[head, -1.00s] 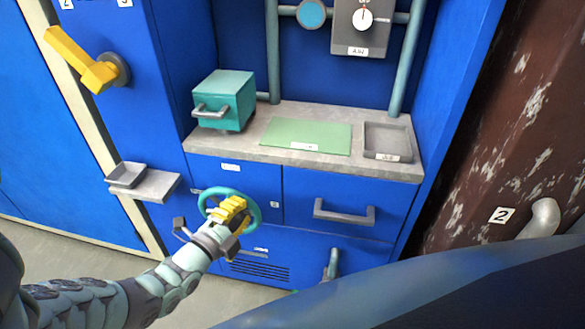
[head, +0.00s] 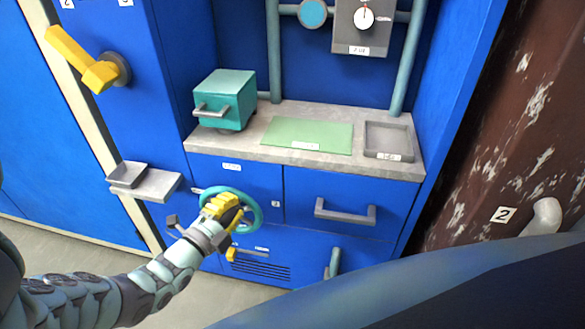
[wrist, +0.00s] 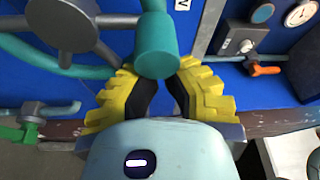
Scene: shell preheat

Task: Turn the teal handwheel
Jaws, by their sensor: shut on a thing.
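The teal handwheel (head: 260,216) is on the blue cabinet front below the counter. In the wrist view its dark grey hub (wrist: 66,24) and spokes show at upper left, with a thick teal grip (wrist: 155,48) at top centre. My gripper (head: 222,205) is at the wheel's upper left in the head view and covers part of it. In the wrist view the yellow fingers of my gripper (wrist: 157,72) are on both sides of the teal grip, shut on it. The exact finger contact is partly hidden behind the grip.
A grey drawer handle (head: 345,213) sticks out right of the wheel, and a grey-teal lever (head: 334,262) stands below it. A small shelf (head: 158,186) juts out at left. The counter (head: 262,150) above carries a teal box (head: 225,98), a green mat and a grey tray.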

